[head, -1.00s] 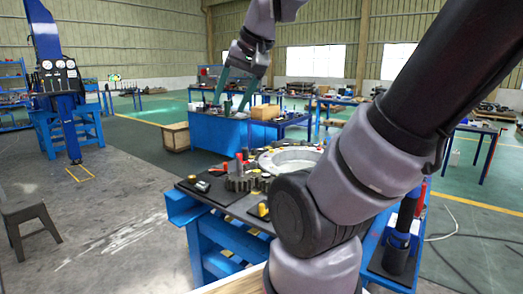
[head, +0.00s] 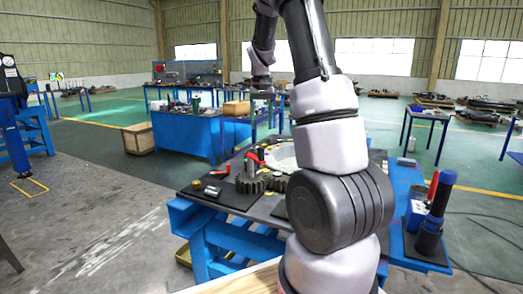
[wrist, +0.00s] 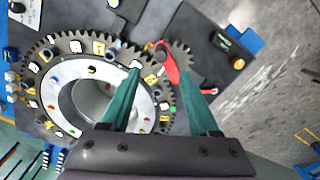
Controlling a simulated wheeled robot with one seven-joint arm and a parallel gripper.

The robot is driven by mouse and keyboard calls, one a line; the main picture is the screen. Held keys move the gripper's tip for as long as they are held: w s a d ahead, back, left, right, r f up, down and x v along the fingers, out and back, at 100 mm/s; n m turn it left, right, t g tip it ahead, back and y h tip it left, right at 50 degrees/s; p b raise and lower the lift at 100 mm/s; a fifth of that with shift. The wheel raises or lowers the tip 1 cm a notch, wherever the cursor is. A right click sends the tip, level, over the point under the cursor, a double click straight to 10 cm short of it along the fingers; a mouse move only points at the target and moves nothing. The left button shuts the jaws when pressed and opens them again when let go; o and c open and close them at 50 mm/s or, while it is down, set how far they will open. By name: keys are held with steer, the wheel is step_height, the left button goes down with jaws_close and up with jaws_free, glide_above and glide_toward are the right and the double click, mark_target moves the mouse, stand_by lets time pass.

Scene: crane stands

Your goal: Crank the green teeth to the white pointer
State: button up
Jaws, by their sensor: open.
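The large toothed ring gear (wrist: 90,90) fills the left of the wrist view, with a pale inner ring and coloured, yellow and white marks. A smaller dark gear (wrist: 181,57) sits at its upper right edge; it also shows in the head view (head: 262,184). A red crank handle (wrist: 169,65) lies over the small gear. My gripper (wrist: 160,68) is open above the gears, its teal fingers on either side of the red handle in the picture; contact cannot be told. I cannot pick out the green teeth or the white pointer for certain.
The gears stand on a dark-topped blue bench (head: 222,197). A dark cylinder holder (head: 430,238) with a blue-handled tool stands at the bench's right. A blue cabinet (head: 187,133) is behind. My arm hides part of the bench in the head view.

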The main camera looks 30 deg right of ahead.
mark_target(261, 148)
step_height(261, 148, down, 10)
steer(key=shift+f, duration=0.2)
stand_by(0.3)
jaws_close()
stand_by(1.2)
